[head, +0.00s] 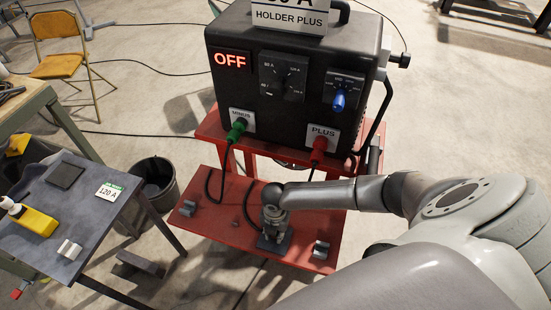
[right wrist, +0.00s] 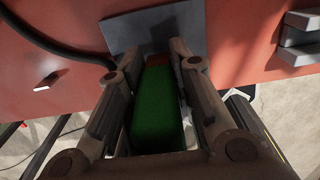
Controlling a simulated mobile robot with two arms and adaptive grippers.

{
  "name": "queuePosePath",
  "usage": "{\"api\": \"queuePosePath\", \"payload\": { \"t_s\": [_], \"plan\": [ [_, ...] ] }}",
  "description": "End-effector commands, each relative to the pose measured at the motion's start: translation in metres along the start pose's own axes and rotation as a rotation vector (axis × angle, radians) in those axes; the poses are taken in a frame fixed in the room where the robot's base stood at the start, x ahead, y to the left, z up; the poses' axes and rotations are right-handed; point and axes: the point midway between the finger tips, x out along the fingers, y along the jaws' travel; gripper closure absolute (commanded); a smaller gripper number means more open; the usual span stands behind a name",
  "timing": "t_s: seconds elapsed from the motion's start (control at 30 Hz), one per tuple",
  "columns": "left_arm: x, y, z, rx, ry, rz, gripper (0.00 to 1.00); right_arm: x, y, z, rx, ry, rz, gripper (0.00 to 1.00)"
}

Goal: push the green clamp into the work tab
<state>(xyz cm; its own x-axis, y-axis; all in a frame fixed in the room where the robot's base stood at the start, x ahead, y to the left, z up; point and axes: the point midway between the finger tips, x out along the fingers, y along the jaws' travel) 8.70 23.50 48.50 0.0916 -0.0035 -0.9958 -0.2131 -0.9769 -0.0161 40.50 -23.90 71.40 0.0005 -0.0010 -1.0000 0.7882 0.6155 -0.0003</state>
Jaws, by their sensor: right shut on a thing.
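The green clamp (right wrist: 158,108) is between the two fingers of my right gripper (right wrist: 155,75) in the right wrist view. The gripper is shut on it. A flat grey plate (right wrist: 155,32), which looks like the work tab, lies just beyond the clamp's far end. I cannot tell whether the clamp touches it. In the head view, my right gripper (head: 275,212) points down over the same plate (head: 285,244) on the red lower shelf (head: 225,222). The clamp is hidden there by the gripper. My left gripper is not in view.
The black welding machine (head: 290,105) shows OFF, with a green MINUS plug (head: 237,130) and a red PLUS plug (head: 319,147). Black cables hang near my gripper. Small metal brackets (head: 320,250) sit on the shelf. A table (head: 110,228) and bucket (head: 153,182) stand left.

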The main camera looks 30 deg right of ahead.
Motion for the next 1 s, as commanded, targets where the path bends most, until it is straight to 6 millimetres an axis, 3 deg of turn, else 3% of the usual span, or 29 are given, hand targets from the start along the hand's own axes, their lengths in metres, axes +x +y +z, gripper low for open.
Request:
{"api": "queuePosePath", "payload": {
  "t_s": [0.17,0.2,0.37,1.0],
  "plan": [
    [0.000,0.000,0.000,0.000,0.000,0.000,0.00,0.003,0.000,-0.001,0.000,0.001,0.000,1.00],
    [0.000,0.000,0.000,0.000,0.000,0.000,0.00,0.003,0.000,-0.001,0.000,0.001,0.001,0.74],
    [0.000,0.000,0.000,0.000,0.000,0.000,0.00,0.003,0.000,-0.001,0.000,0.001,0.000,0.54],
    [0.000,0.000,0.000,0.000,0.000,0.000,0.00,-0.009,0.000,0.000,0.000,0.000,0.001,0.53]
  ]
}}
